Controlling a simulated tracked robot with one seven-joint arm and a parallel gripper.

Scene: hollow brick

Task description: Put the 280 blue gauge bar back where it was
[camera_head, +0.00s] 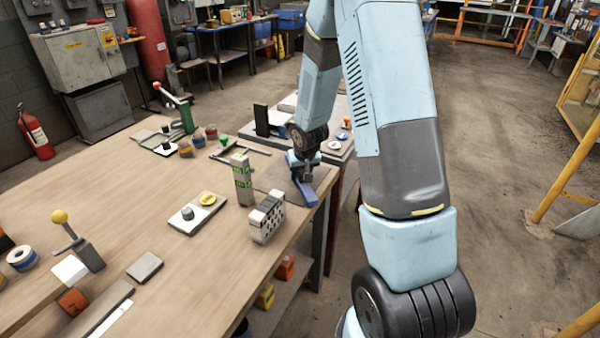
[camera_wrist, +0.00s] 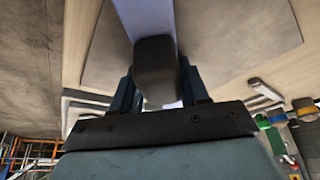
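The blue gauge bar (camera_head: 308,194) is at the right edge of the wooden table, over a grey mat. I cannot tell whether it touches the mat. My gripper (camera_head: 304,174) points down over its far end. In the wrist view the bar (camera_wrist: 143,14) runs from the top edge down between my fingers. A dark block (camera_wrist: 155,68) on the bar sits between my gripper's fingers (camera_wrist: 159,82), which lie close against both its sides and look shut on it. The number on the bar is not readable.
A grey hollow brick (camera_head: 267,219) and an upright grey block with green marks (camera_head: 242,180) stand left of the bar. A grey mat (camera_wrist: 235,35) lies under it. A plate with two knobs (camera_head: 198,213) lies farther left. A lower side table (camera_head: 338,147) adjoins behind.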

